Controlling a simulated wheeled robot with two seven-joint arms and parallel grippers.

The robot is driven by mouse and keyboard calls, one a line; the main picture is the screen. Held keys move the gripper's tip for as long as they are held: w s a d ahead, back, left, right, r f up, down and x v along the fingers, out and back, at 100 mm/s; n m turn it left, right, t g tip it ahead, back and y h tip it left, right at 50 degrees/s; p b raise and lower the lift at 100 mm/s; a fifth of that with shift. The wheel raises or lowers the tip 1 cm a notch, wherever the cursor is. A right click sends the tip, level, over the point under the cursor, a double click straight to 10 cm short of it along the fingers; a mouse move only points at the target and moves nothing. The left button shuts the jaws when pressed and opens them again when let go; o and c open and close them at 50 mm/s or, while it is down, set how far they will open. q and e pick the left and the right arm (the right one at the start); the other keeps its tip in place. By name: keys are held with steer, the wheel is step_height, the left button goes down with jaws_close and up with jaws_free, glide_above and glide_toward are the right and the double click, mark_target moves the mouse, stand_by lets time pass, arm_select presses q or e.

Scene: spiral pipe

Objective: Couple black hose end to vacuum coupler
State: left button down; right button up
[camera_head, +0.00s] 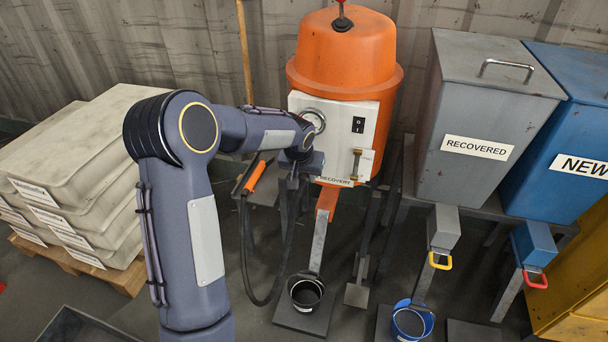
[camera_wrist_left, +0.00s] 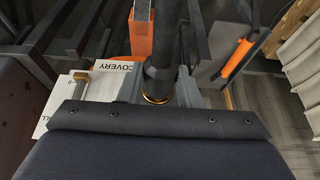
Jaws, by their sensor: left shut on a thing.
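My left gripper (camera_head: 299,172) is shut on the end of the black hose (camera_head: 247,250), in front of the orange machine's white panel. In the left wrist view the hose end (camera_wrist_left: 158,60) stands between the grey fingers of the gripper (camera_wrist_left: 160,88), with a brass ring (camera_wrist_left: 156,99) at its tip. The hose loops down below the gripper and back up to an orange-handled wand (camera_head: 255,177). A silver-ringed round fitting (camera_head: 317,117) on the panel is partly hidden by my wrist. I cannot tell whether it is the vacuum coupler, or whether the hose touches it.
The orange machine (camera_head: 345,55) carries a switch and a brass fitting (camera_head: 356,160). A black bucket (camera_head: 306,293) stands below its chute. Grey RECOVERED (camera_head: 487,95) and blue NEW (camera_head: 570,120) hoppers stand right. A blue bucket (camera_head: 410,322) is in front. Stacked sacks (camera_head: 75,170) stand left.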

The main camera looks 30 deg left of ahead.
arm_select(q)
steer(key=shift+w+r, duration=0.15)
steer(key=shift+w, duration=0.1)
steer(key=c, duration=1.4)
jaws_free()
steer(key=o, duration=0.5)
steer(key=shift+s, duration=0.1)
steer(key=shift+c, duration=0.2)
